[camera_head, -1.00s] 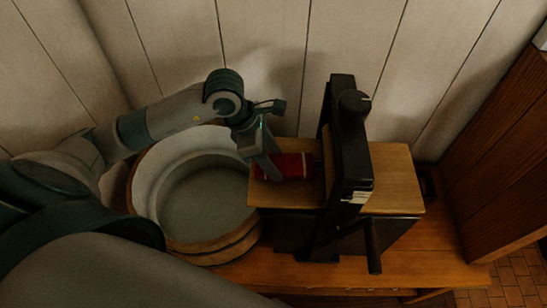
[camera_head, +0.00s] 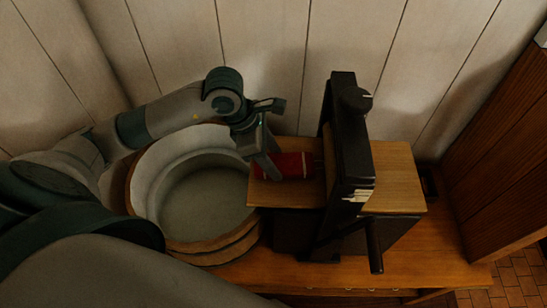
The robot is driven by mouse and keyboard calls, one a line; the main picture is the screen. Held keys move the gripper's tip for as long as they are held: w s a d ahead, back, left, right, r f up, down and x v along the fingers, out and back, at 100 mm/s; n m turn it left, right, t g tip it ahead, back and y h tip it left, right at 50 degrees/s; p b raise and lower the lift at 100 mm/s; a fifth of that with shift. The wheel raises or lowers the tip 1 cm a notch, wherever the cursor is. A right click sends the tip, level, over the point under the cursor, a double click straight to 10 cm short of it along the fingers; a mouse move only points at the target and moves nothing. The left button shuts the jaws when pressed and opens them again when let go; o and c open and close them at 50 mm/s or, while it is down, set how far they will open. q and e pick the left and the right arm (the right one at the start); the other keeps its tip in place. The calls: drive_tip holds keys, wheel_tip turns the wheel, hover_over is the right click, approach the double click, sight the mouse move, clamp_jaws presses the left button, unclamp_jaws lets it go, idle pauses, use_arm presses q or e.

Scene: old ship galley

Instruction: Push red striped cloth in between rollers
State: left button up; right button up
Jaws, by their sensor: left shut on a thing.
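The red striped cloth (camera_head: 296,165) lies on the left wooden board (camera_head: 285,196) of the roller machine. Its right end is close to the dark upright frame (camera_head: 345,140); whether it touches the rollers is hidden by that frame. My left gripper (camera_head: 270,168) is at the cloth's left end, pointing down, shut on the cloth. The rollers are mostly hidden inside the frame. A crank handle (camera_head: 374,245) hangs down on the near side, and a dark knob (camera_head: 356,100) sits on top. My right gripper is not in view.
A round wooden tub (camera_head: 215,250) stands left of the machine, under my left arm. The right board (camera_head: 395,178) is bare. Both stand on a wooden bench (camera_head: 430,262). A plank wall (camera_head: 270,50) is close behind, and a brown wooden panel (camera_head: 505,160) stands at right.

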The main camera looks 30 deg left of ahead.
use_arm(q)
drive_tip(key=shift+w+d, duration=0.25)
drive_tip(key=shift+d, duration=0.25)
idle(0.4)
drive_tip(key=shift+w+d+r, duration=0.1)
drive_tip(key=shift+d, duration=0.2)
drive_tip(key=o, duration=1.2)
drive_tip(key=shift+c, duration=0.2)
drive_tip(key=shift+o, duration=0.3)
drive_tip(key=shift+w+d, duration=0.1)
drive_tip(key=shift+d, duration=0.1)
drive_tip(key=shift+a, duration=0.2)
